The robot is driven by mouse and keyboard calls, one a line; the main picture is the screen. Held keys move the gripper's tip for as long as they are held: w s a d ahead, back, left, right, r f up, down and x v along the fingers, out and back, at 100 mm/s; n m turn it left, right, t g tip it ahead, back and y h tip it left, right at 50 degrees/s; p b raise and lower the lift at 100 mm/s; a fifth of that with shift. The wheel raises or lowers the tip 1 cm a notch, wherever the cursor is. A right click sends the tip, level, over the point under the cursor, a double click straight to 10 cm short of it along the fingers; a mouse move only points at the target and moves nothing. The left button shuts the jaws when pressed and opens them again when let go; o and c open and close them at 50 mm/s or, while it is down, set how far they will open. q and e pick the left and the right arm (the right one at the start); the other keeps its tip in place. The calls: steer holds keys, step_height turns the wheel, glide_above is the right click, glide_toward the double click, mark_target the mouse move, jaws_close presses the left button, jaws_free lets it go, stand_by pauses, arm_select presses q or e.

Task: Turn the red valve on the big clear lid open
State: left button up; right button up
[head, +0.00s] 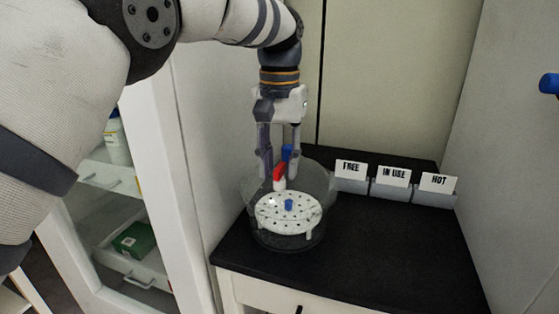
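The big clear lid (322,190) is a transparent round cover on the black counter, around a white perforated plate (270,212). The red valve (280,172) stands at the lid's top, with a white part just below it. My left gripper (281,176) comes down from above, its fingers apart on either side of the red valve. Whether the fingers touch the valve is not clear. A blue piece (287,152) shows behind the valve between the fingers. My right gripper is not in view.
Signs reading FREE (351,168), IN USE (394,177) and HOT (437,183) stand on grey holders to the right. The black counter (390,250) is clear in front of them. A wall stands at right, and a glass-fronted cabinet (170,240) at left.

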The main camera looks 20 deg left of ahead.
mark_target(280, 166)
arm_select(q)
steer(key=shift+r, duration=0.1)
step_height(280, 166, up, 7)
steer(key=shift+r, duration=0.2)
